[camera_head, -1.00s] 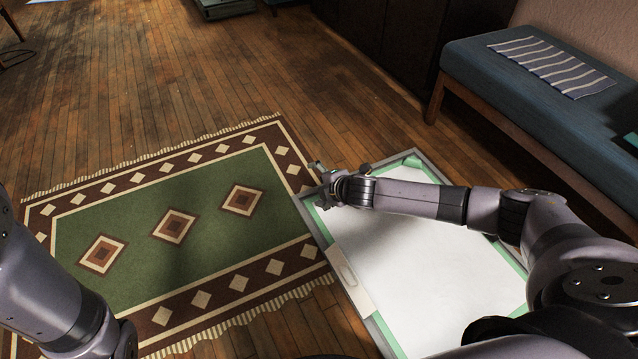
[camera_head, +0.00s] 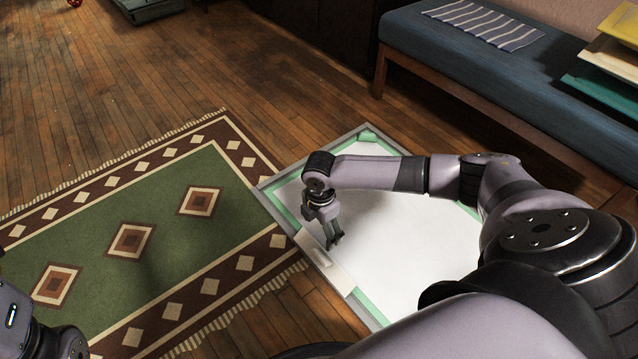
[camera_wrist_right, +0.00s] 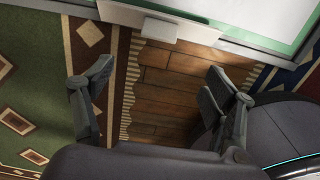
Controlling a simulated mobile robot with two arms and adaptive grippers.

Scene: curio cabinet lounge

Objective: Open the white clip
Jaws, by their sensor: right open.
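The white clip (camera_head: 313,252) is a pale flat bar along the near-left edge of a framed white board (camera_head: 400,240), with a small raised tab on it. In the right wrist view the clip (camera_wrist_right: 125,14) shows at the top with its tab (camera_wrist_right: 175,29). My right gripper (camera_head: 334,241) points down close over the clip in the head view; whether it touches cannot be told there. In the wrist view the right gripper (camera_wrist_right: 160,75) is open and empty, its fingers apart over floor and rug, with the clip beyond them. My left gripper is out of view.
A green and brown patterned rug (camera_head: 165,245) lies left of the board on the wooden floor (camera_head: 250,70). A blue bench (camera_head: 480,75) with a striped cloth (camera_head: 485,24) stands at the back right, with coloured folders (camera_head: 610,50) on it.

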